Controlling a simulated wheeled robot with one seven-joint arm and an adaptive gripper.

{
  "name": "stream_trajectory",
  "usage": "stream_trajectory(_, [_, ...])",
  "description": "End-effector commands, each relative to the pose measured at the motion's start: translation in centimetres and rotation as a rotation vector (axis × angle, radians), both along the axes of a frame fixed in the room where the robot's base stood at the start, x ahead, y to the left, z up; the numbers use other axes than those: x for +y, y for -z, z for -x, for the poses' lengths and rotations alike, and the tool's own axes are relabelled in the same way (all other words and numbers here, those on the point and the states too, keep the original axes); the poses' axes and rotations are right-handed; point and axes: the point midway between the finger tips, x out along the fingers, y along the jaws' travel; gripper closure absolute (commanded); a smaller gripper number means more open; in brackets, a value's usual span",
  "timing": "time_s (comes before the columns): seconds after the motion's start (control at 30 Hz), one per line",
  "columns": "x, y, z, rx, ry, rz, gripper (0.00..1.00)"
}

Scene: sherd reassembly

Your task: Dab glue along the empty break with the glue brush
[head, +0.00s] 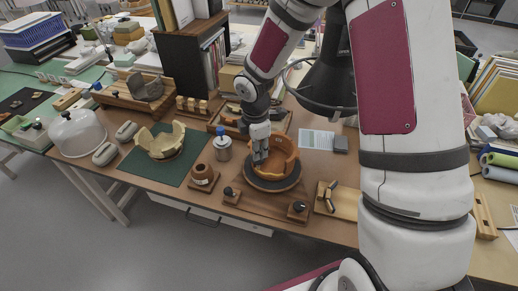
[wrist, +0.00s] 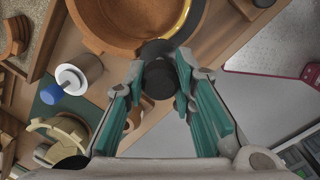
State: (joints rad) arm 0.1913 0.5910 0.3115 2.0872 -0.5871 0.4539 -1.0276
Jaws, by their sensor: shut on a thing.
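An orange-brown clay pot (head: 289,150) with a broken, stepped rim sits on a dark round turntable (head: 268,186). The pot also shows at the top of the wrist view (wrist: 115,38), with a shiny yellow band along its right edge. My gripper (head: 261,152) is at the pot's left side in the head view. In the wrist view my gripper (wrist: 158,92) is shut on a dark, round-ended thing, apparently the glue brush (wrist: 158,76), seen end-on beside the pot's wall. The brush's bristles are hidden, and I cannot tell whether they touch the break.
A pale broken vessel (head: 160,141) sits on a green mat (head: 185,172). A sherd tray (head: 229,123) lies behind; a wooden tool rest (head: 343,204) is at right.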

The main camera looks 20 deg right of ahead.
Motion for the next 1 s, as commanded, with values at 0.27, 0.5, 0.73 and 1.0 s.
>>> stream_trajectory(0.27, [0.1,-1.4,0.3,-0.001,0.0,0.0,0.92])
stream_trajectory(0.5, [0.3,-2.4,0.5,-0.001,-0.001,0.0,0.92])
stream_trajectory(0.73, [0.4,-3.4,0.7,-0.002,-0.001,0.0,0.92])
stream_trajectory(1.0, [0.6,-4.6,0.9,-0.001,0.0,0.0,0.92])
